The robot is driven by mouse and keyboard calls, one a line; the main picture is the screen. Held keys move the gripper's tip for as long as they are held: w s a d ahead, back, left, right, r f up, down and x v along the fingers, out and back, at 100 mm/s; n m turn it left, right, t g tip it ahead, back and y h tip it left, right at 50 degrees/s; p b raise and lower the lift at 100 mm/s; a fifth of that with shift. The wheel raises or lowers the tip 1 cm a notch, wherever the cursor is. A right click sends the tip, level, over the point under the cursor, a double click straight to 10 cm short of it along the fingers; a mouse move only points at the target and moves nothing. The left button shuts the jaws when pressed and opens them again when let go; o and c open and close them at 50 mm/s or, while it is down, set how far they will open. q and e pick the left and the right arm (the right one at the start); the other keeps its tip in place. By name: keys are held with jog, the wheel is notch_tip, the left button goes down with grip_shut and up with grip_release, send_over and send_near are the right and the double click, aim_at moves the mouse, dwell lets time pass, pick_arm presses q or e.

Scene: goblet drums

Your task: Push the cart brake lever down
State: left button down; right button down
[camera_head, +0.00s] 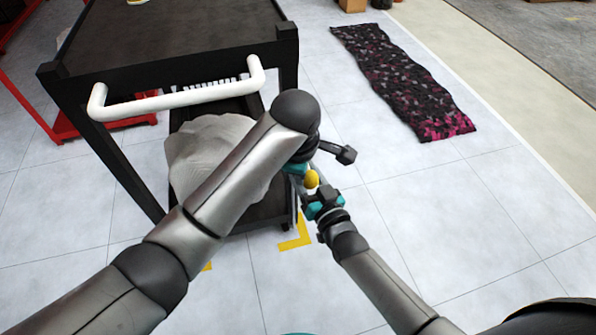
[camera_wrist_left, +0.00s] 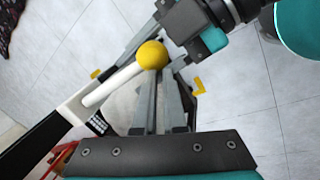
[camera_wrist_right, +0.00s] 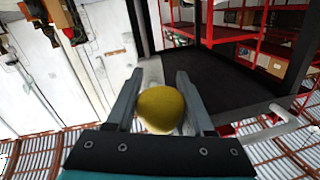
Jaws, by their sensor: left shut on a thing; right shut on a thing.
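The cart (camera_head: 160,40) is black with a white handle (camera_head: 180,100). Its brake lever, a pale rod (camera_wrist_left: 112,87) with a yellow ball knob (camera_head: 311,179), is at the cart's near right corner. In the left wrist view, the knob (camera_wrist_left: 152,54) is at the tips of my left gripper (camera_wrist_left: 160,75), whose fingers are close together on the lever. My left arm hides most of that gripper in the head view. My right gripper (camera_wrist_right: 157,85) has the knob (camera_wrist_right: 160,108) between its fingers, shut on it. The lever's pivot is hidden.
A grey lumpy thing (camera_head: 205,150) sits on the cart's lower shelf. A dark and pink rug (camera_head: 400,80) lies on the tiled floor to the right. Yellow floor marks (camera_head: 297,238) are near the cart's corner. Red shelving (camera_wrist_right: 215,30) stands behind.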

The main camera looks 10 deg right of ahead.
pick_arm(q)
jog(key=shift+s+f, duration=0.2)
jog(key=shift+f, duration=0.35)
pick_arm(e)
jog(key=shift+w+r, duration=0.15)
jog(key=shift+r, duration=0.35)
jog(key=shift+c, duration=2.4)
grip_release()
jog(key=shift+o, duration=1)
pick_arm(q)
jog(key=shift+d, duration=0.2)
pick_arm(e)
jog(key=shift+a, duration=0.1)
jog(key=shift+s+f, duration=0.1)
jog(key=shift+s, duration=0.5)
pick_arm(q)
jog(key=shift+w+a+r, duration=0.15)
jog(key=shift+w, duration=0.05)
pick_arm(e)
jog(key=s+d+f, duration=0.1)
jog(key=s+d, duration=0.1)
jog(key=s, duration=0.5)
